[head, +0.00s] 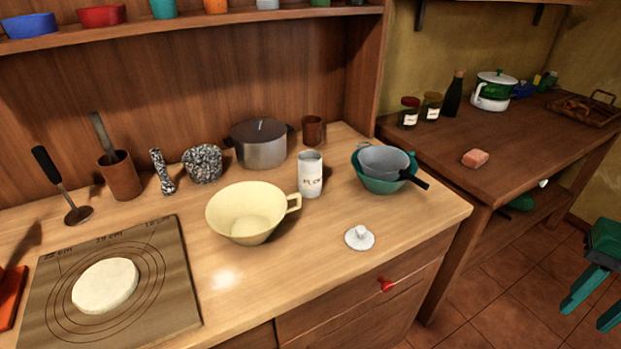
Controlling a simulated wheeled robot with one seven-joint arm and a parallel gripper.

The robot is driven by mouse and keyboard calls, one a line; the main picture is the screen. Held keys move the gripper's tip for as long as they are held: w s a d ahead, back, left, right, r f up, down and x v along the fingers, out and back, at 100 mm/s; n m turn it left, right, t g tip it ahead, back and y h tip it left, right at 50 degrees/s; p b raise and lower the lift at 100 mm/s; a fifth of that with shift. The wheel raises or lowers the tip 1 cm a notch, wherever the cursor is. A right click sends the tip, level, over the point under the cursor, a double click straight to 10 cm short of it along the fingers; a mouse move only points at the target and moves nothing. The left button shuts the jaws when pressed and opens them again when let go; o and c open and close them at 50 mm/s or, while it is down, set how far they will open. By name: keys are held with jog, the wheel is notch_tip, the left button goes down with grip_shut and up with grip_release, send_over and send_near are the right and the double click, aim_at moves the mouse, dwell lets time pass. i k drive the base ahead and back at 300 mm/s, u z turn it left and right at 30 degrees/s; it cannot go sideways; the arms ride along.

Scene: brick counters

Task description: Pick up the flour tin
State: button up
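The flour tin (310,176) is a white upright cylinder with dark lettering, partly readable. It stands on the wooden counter just right of the handle of a cream bowl (245,213). Its top looks uncovered. A white lid with a knob (359,237) lies on the counter in front and to the right of the tin. My gripper is not in this view.
A grey pot (260,144) and a brown cup (313,130) stand behind the tin. Nested green and grey bowls with a dark handle (384,164) stand to its right. A board with dough (105,285) lies left. The front counter near the lid is mostly clear.

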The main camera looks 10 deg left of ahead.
aim_at(309, 168)
jog(key=z, duration=1.9)
jog(key=k, duration=1.2)
jog(key=u, duration=1)
jog(key=i, duration=1)
jog(key=z, duration=0.05)
